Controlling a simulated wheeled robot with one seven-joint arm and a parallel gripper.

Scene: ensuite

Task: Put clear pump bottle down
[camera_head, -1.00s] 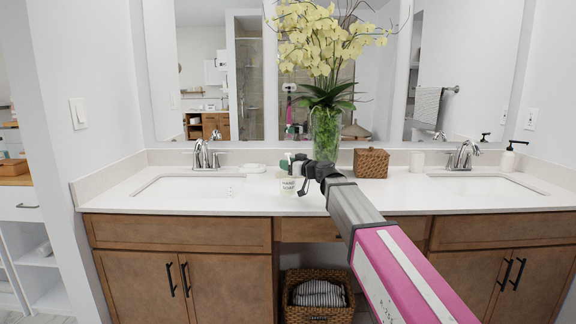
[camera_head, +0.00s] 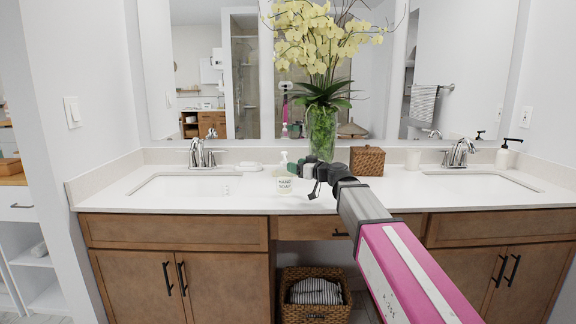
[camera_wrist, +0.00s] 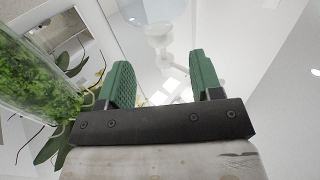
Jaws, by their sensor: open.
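The clear pump bottle (camera_head: 284,181), with a "HAND SOAP" label, stands upright on the white counter (camera_head: 240,203), to the right of the left sink. My gripper (camera_head: 299,167) is just to the right of the bottle and level with its upper part. In the wrist view the two green fingers of my gripper (camera_wrist: 160,70) are apart with nothing held between them. The pale bottle (camera_wrist: 158,35) shows ahead of the fingertips there, faint against the light background, and seems clear of both fingers.
A glass vase (camera_head: 322,135) with yellow orchids stands close behind my gripper; it shows at the left of the wrist view. A woven box (camera_head: 368,161) stands to its right. A white soap dish (camera_head: 249,167) lies behind the bottle. The counter in front of the bottle is clear.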

